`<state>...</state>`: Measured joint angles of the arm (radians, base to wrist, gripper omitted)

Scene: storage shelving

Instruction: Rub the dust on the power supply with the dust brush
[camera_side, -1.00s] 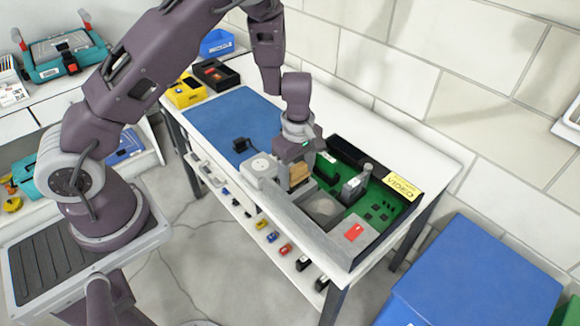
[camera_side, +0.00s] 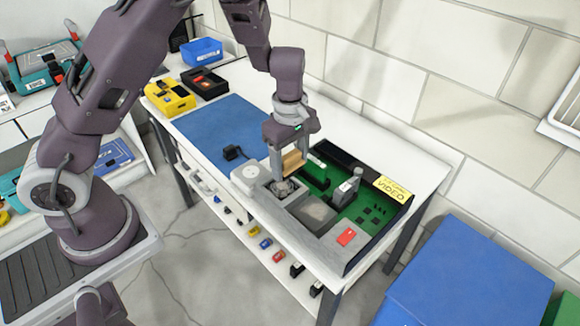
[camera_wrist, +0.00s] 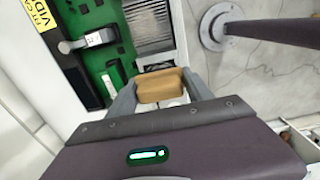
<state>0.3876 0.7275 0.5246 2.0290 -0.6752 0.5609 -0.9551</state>
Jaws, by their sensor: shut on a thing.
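My gripper (camera_side: 286,170) is shut on the dust brush (camera_side: 293,160), whose tan wooden block shows between the fingers. The brush also shows in the wrist view (camera_wrist: 160,86), between my fingers (camera_wrist: 159,96). The grey power supply (camera_side: 270,194) appears to be at the left end of the open case, below the brush. A dark, mottled patch (camera_side: 284,187) shows on its top; I cannot tell whether it is dust or the fan opening. The brush block is above this patch; its bristles are not clearly visible, so contact is unclear.
The open case (camera_side: 336,252) holds a green board (camera_side: 366,205) and a grey metal box (camera_side: 314,211). A white round-topped device (camera_side: 248,176) and black plug (camera_side: 234,152) stand left. A yellow bin (camera_side: 168,97) is behind.

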